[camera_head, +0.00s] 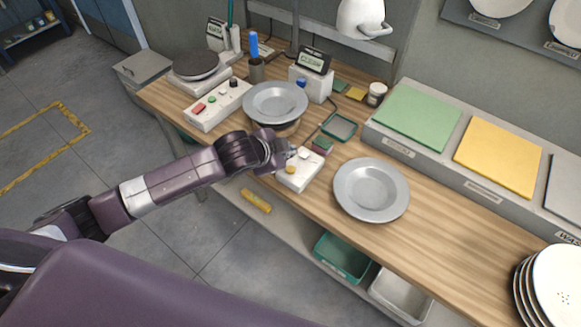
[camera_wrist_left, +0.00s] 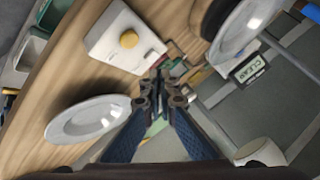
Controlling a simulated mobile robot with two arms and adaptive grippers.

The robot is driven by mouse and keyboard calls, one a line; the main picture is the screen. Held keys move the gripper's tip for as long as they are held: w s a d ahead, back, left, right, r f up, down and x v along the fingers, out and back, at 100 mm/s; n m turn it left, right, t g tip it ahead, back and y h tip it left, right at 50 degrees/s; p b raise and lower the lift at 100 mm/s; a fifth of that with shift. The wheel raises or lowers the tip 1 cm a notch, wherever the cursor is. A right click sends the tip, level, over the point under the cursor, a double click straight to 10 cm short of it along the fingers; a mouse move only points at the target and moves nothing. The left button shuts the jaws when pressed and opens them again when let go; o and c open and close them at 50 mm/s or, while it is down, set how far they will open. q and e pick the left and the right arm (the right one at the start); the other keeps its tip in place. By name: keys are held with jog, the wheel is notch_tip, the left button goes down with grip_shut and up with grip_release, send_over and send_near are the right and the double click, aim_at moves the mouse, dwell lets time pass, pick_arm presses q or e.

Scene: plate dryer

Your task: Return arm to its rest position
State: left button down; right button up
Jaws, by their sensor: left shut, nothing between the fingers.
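My left arm reaches in from the left in the head view, and its gripper (camera_head: 289,159) is above the front of the wooden workbench. The gripper also shows in the left wrist view (camera_wrist_left: 160,78), with its fingertips together and nothing between them. It hovers by a small white control box (camera_head: 300,172) with a yellow button, which also shows in the left wrist view (camera_wrist_left: 122,38). A grey plate (camera_head: 372,190) lies on the bench to the right of the gripper. Another grey plate (camera_head: 275,103) sits on a round device behind the gripper. My right gripper is out of view.
Behind stand a display reading CLEAR (camera_head: 314,60), a button panel (camera_head: 217,104) and a hot-plate-like device (camera_head: 196,66). Green (camera_head: 417,118) and yellow (camera_head: 498,156) pads lie on a raised shelf. Stacked white plates (camera_head: 556,285) stand at right. Bare bench (camera_head: 440,235) lies between.

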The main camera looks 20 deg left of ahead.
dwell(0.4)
pick_arm(q)
jog(key=s+d+f+n+g, duration=0.1)
jog(key=s+d+f+n, duration=0.1)
jog(key=s, duration=0.5)
jog(key=s+d+f+n+g, duration=0.1)
jog(key=s+d+f+n, duration=0.15)
jog(key=s, duration=0.45)
jog(key=s+a+f+n+g+y, duration=0.1)
jog(key=s+a+n+g, duration=0.2)
jog(key=s, duration=0.6)
jog(key=s+a+f+n+g+y, duration=0.1)
jog(key=s+a+n, duration=0.2)
jog(key=s+a, duration=0.35)
notch_tip(320, 180, down, 30)
jog(key=s+d+b, duration=0.2)
jog(key=s+b, duration=0.1)
jog(key=b, duration=0.2)
jog(key=s+a+f+m+g+b, duration=0.1)
jog(key=s+a+f+g+b, duration=0.1)
jog(key=s+f, duration=1.5)
notch_tip(320, 180, down, 4)
jog(key=shift+s+a+f+b, duration=0.2)
jog(key=shift+a+b, duration=0.45)
jog(key=shift+b, duration=0.25)
